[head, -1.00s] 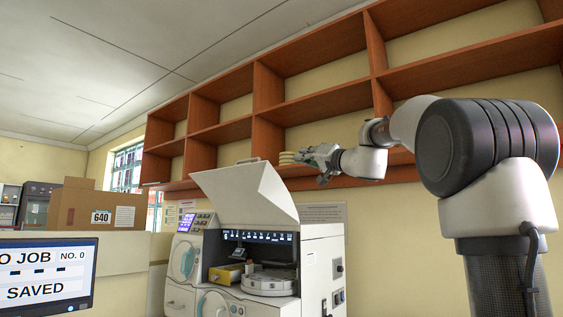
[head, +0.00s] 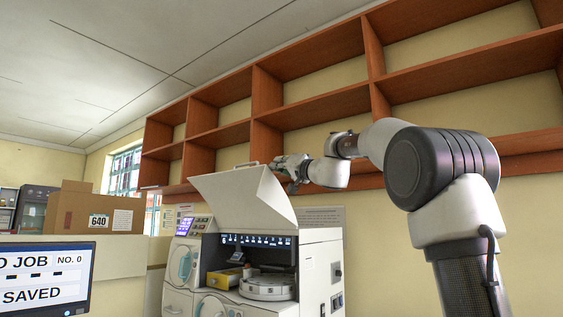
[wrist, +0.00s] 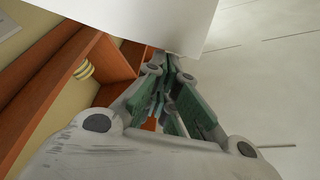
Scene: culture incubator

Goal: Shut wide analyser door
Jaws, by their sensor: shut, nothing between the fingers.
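The analyser (head: 318,265) stands low in the middle of the head view. Its wide grey-white door (head: 243,205) is hinged up and open, tilted above the lit work bay. My gripper (head: 279,164) is at the upper right edge of the door, near or behind it; the head view does not show whether they touch. In the wrist view my gripper (wrist: 170,62) is shut and empty, its tips close to the door's pale panel (wrist: 140,18), which hides part of the view there.
Inside the bay are a round white carousel (head: 267,287) and a yellow block (head: 224,278). Empty brown wall shelves (head: 265,95) run behind my arm. A cardboard box (head: 92,210) and a monitor (head: 45,277) are at left.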

